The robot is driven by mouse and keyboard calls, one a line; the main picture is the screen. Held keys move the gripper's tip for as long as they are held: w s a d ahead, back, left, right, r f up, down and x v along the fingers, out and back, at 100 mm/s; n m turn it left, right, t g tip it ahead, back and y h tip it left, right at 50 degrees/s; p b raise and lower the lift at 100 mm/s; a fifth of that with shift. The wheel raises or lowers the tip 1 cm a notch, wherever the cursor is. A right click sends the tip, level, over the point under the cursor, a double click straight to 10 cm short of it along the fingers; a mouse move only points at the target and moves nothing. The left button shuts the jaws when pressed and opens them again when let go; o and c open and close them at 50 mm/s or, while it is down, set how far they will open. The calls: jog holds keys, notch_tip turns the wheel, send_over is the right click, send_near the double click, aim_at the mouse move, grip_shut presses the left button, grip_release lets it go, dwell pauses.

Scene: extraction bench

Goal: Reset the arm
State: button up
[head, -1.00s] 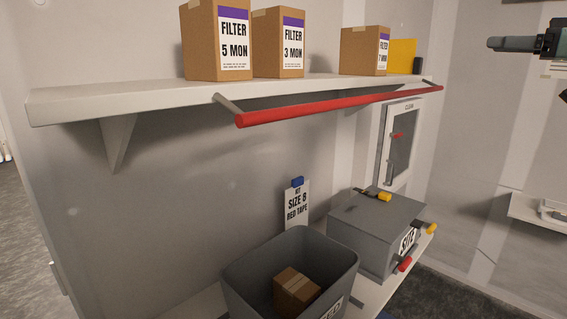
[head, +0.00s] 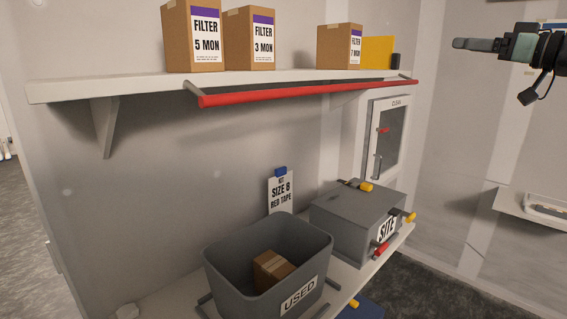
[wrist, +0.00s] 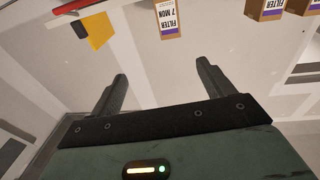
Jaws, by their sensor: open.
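My gripper (head: 468,44) is at the upper right of the head view, pointing left, well apart from the shelf and its boxes. In the wrist view my gripper (wrist: 160,85) shows its two fingers spread wide with nothing between them. Beyond the fingers, the filter 7 MON box (wrist: 168,18) and a yellow panel (wrist: 98,31) show at a distance.
A white shelf (head: 75,90) with a red front rail (head: 290,92) holds the filter 5 MON (head: 193,40), 3 MON (head: 250,40) and 7 MON (head: 338,45) boxes. Below stand the grey USED bin (head: 225,268), with a carton (head: 270,268), and the grey SITE case (head: 350,215).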

jog(key=a+f+m+h+b, duration=0.5)
jog(key=a+f+h, duration=0.1)
jog(key=a+f, duration=1)
jog(key=s+a+f+g+h+b, duration=0.1)
jog(key=s+a+f+g, duration=0.3)
jog(key=f, duration=0.6)
jog(key=s+a+f+n+g+h+b, duration=0.2)
jog(key=s+a+f+g, duration=0.25)
jog(key=s+f, duration=0.8)
jog(key=s+f+n+g+h+b, duration=0.1)
jog(key=s+f+g, duration=0.2)
jog(key=s, duration=0.7)
jog(key=s+f+n+g+h+b, duration=0.1)
jog(key=s+f+n+g, duration=0.1)
jog(key=s+f, duration=0.4)
jog(key=s+g, duration=0.1)
jog(key=s, duration=0.4)
jog(key=shift+s+a+f, duration=0.2)
jog(key=shift+s, duration=0.05)
